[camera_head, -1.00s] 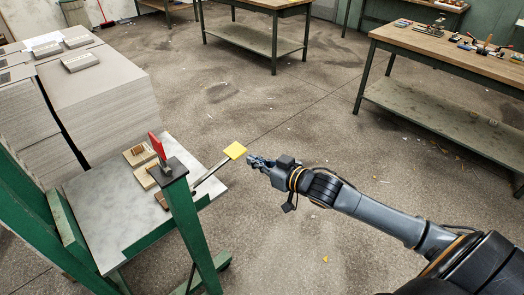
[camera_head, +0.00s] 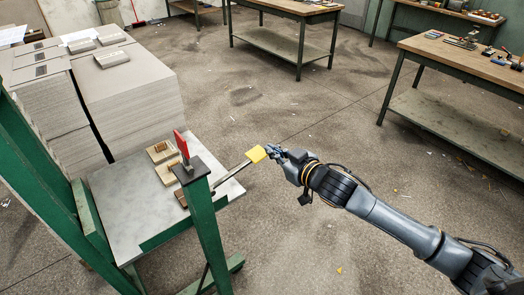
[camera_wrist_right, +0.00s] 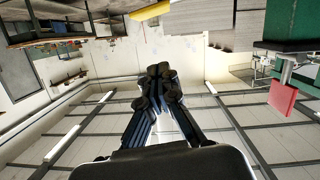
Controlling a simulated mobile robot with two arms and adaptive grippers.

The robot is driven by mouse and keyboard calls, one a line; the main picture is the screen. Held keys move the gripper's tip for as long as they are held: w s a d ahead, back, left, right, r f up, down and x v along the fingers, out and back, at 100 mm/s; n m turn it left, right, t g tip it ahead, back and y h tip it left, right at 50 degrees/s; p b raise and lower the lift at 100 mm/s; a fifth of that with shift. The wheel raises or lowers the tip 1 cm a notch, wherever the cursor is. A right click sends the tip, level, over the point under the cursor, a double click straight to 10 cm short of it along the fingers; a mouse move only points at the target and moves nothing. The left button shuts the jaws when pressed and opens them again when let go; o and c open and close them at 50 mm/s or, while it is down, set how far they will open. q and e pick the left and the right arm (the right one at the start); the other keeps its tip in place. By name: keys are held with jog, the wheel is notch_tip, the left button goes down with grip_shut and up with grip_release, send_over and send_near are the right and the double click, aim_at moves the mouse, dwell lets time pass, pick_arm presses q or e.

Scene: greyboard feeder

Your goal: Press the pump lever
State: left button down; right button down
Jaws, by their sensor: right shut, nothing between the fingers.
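The pump lever (camera_head: 232,172) is a thin metal bar with a yellow pad (camera_head: 256,154) at its outer end. It sticks out to the right from beside the green post of the feeder table, tilted up towards the pad. My right gripper (camera_head: 271,151) is shut and empty, with its fingertips right beside the pad's right side. I cannot tell whether they touch it. In the right wrist view, which looks upside down, the pad (camera_wrist_right: 150,11) is at the top edge, apart from the closed fingers (camera_wrist_right: 164,82). My left gripper is not in view.
Workbenches (camera_head: 465,65) stand at the back and right.

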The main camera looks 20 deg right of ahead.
jog(key=p, duration=0.1)
send_over(261, 157)
jog(key=shift+s+a+f, duration=0.25)
jog(key=shift+f, duration=0.4)
notch_tip(261, 157, down, 3)
jog(key=shift+w+d+r, duration=0.15)
jog(key=shift+d+f+p, duration=0.2)
jog(key=shift+f+p, duration=0.1)
jog(key=shift+f, duration=0.45)
jog(key=shift+f, duration=0.15)
